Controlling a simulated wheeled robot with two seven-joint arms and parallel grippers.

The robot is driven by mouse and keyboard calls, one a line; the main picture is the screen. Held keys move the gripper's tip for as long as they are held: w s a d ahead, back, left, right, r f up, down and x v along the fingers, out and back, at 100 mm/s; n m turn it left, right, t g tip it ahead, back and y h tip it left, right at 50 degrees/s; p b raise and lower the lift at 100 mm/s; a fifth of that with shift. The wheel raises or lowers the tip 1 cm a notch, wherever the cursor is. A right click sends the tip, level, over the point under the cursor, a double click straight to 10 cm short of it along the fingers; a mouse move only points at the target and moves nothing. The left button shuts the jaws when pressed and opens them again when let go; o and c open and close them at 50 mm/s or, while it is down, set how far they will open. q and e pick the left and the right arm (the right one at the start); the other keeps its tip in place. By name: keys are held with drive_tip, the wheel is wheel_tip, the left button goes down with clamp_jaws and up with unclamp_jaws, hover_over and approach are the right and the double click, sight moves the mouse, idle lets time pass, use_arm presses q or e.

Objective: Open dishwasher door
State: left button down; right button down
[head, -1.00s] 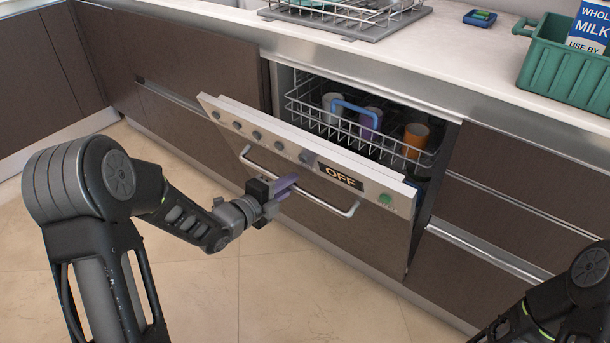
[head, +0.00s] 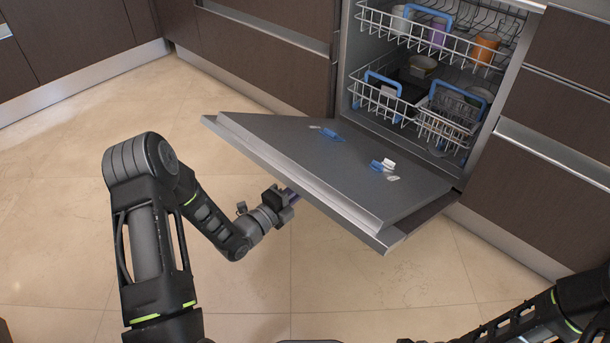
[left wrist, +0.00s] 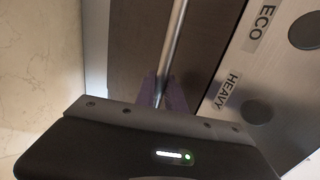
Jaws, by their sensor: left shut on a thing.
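The dishwasher door (head: 345,170) is swung far down in the head view, its inner face up and close to level. The dishwasher's inside shows behind it, with an upper rack (head: 440,38) and a lower rack (head: 420,112). My left gripper (head: 291,196) is at the door's outer side, below its front edge, with the fingertips partly hidden by the door. In the left wrist view its purple fingers (left wrist: 163,98) are shut on the door's bar handle (left wrist: 174,45). The control panel (left wrist: 262,75) with HEAVY and ECO labels is beside the handle. My right gripper is out of view.
Cups, including an orange one (head: 486,45), stand in the upper rack. Brown cabinets (head: 75,45) flank the dishwasher on both sides. The tiled floor (head: 60,210) is clear around the door's left side.

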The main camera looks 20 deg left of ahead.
use_arm(q)
drive_tip(key=shift+s+a+f, duration=0.1)
drive_tip(key=shift+s+f, duration=0.1)
drive_tip(key=shift+f, duration=0.5)
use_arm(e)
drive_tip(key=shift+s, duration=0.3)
use_arm(q)
drive_tip(key=c, duration=1.4)
unclamp_jaws()
drive_tip(key=shift+c, duration=0.2)
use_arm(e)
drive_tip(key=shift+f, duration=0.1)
use_arm(q)
drive_tip(key=p+v, duration=0.1)
drive_tip(key=v, duration=0.6)
drive_tip(key=shift+s+f+p, duration=0.2)
drive_tip(key=shift+s+p, duration=0.15)
drive_tip(key=shift+p, duration=0.05)
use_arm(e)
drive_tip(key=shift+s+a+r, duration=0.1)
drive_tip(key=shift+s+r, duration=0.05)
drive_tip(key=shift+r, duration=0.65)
use_arm(q)
drive_tip(key=shift+a, duration=0.1)
